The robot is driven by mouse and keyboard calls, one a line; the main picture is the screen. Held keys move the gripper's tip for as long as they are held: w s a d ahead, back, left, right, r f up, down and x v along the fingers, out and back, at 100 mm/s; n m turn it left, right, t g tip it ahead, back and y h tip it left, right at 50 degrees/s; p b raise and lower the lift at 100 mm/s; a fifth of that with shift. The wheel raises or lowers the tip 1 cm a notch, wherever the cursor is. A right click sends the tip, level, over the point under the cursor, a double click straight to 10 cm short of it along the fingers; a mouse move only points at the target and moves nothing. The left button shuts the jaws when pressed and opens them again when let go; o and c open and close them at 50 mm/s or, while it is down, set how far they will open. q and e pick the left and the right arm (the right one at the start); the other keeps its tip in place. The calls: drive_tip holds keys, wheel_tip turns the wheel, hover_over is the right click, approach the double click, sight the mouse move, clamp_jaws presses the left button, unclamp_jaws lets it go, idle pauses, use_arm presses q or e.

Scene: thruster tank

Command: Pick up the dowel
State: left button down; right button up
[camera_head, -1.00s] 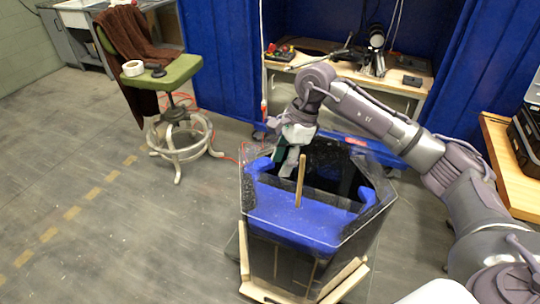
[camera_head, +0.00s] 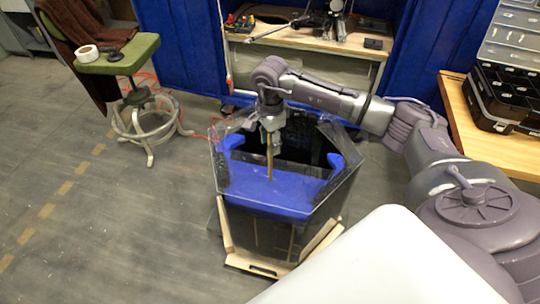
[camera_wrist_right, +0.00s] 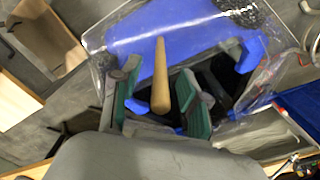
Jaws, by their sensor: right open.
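The dowel (camera_head: 269,160) is a thin light-wood rod standing upright on the blue top (camera_head: 255,192) of the tank. In the right wrist view the dowel (camera_wrist_right: 160,75) runs between the two fingers of my right gripper (camera_wrist_right: 158,98), with gaps at its sides. My right gripper (camera_head: 271,140) is open, pointing down over the dowel's upper end. It partly hides that end in the head view. The tank (camera_head: 340,184) has clear walls rising around the blue top and a dark opening behind it. My left gripper is not in view.
A green stool (camera_head: 118,55) with a tape roll (camera_head: 88,53) stands at the left. A wooden workbench (camera_head: 300,48) is behind the tank, between blue curtains. A black organizer case (camera_head: 500,100) sits on a wooden table at the right. The floor left of the tank is clear.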

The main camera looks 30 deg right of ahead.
sight(270, 158)
wheel_tip(270, 158, down, 3)
drive_tip(key=shift+f+p, duration=0.1)
drive_tip(key=shift+p, duration=0.2)
drive_tip(key=shift+c, duration=0.4)
clamp_jaws()
